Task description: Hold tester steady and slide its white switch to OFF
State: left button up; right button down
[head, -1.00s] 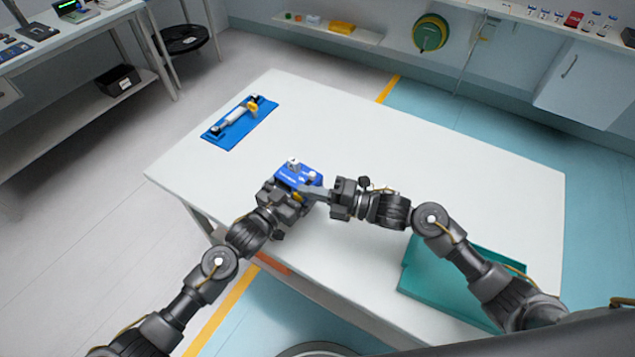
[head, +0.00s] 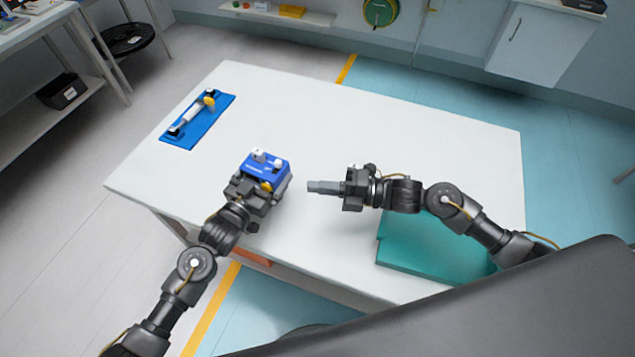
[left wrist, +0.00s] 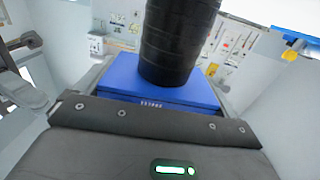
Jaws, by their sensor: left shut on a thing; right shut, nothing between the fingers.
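The tester is a blue box (head: 252,169) with small white parts on top, near the left part of the table. Two white parts show; I cannot tell which is the switch or where it is set. My left gripper (head: 262,183) is shut on the tester from the near side. In the left wrist view the tester (left wrist: 122,75) sits in front of my gripper, with a dark ribbed cylinder covering part of its face. My right gripper (head: 312,187) is shut and empty, pointing left, a short gap to the right of the tester.
A blue board (head: 212,124) with a white cylinder and a yellow part lies at the table's far left. A teal tray (head: 420,250) lies under my right arm at the near right. The white table (head: 390,130) is clear in the middle and back.

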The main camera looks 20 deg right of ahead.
pick_arm(q)
jog(key=o, duration=0.8)
jog(key=shift+o, duration=0.2)
